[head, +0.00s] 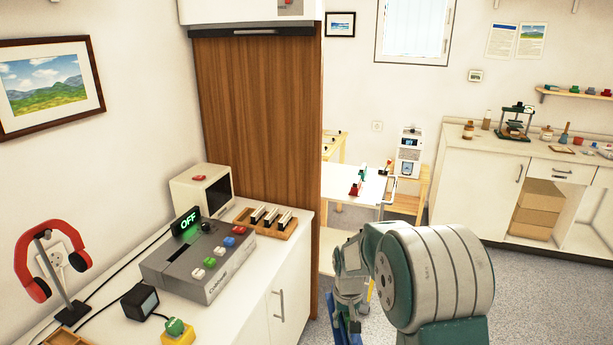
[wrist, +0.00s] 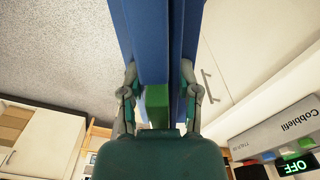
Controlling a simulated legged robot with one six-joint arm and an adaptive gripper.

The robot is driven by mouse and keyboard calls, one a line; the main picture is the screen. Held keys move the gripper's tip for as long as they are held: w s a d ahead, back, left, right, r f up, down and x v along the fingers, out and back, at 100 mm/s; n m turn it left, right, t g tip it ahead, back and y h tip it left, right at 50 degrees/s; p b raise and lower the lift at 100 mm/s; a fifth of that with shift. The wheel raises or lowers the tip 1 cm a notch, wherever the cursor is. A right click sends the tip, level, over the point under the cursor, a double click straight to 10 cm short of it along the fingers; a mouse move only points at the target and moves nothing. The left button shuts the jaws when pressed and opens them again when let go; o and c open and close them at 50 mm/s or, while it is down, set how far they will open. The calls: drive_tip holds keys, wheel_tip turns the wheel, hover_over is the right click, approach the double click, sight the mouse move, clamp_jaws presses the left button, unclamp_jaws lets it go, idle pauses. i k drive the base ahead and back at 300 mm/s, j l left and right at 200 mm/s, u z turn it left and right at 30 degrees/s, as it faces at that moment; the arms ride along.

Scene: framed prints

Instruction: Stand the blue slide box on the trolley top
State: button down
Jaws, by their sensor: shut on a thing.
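The blue slide box (wrist: 147,45) is between the fingers of my gripper (wrist: 159,88) in the wrist view and runs out of the top of that frame. A green part (wrist: 157,103) shows between the fingers. In the head view, part of the blue box (head: 342,333) shows low in the middle, below my wrist and cut off by the lower edge. The trolley (head: 366,192) stands further back, with a white top, a side handle and a small red and green thing on it. My gripper is shut on the box, well short of the trolley.
A white counter (head: 130,325) at left holds a grey machine (head: 185,268) reading OFF, red headphones (head: 40,265) and a slide tray (head: 268,222). A tall wooden cabinet (head: 258,125) stands between counter and trolley. Open floor (head: 520,285) lies at right, before another counter (head: 470,190).

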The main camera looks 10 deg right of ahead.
sight(324, 178)
drive_tip(key=i+l+z, duration=0.25)
drive_tip(key=z, duration=0.2)
drive_tip(key=i+l+z, duration=0.2)
drive_tip(key=z, duration=0.3)
drive_tip(key=i+u, duration=0.1)
drive_tip(key=i, duration=0.95)
drive_tip(key=i+l+u, duration=0.1)
drive_tip(key=i+u, duration=0.2)
drive_tip(key=i, duration=0.2)
drive_tip(key=i+l+u, duration=0.3)
drive_tip(key=i, duration=0.2)
drive_tip(key=i+u, duration=0.35)
drive_tip(key=i+l+u, duration=0.1)
drive_tip(key=u, duration=0.25)
drive_tip(key=i+l+u, duration=0.2)
drive_tip(key=i+u, duration=0.15)
drive_tip(key=i+l+u, duration=0.2)
drive_tip(key=i+l, duration=0.05)
drive_tip(key=i, duration=0.1)
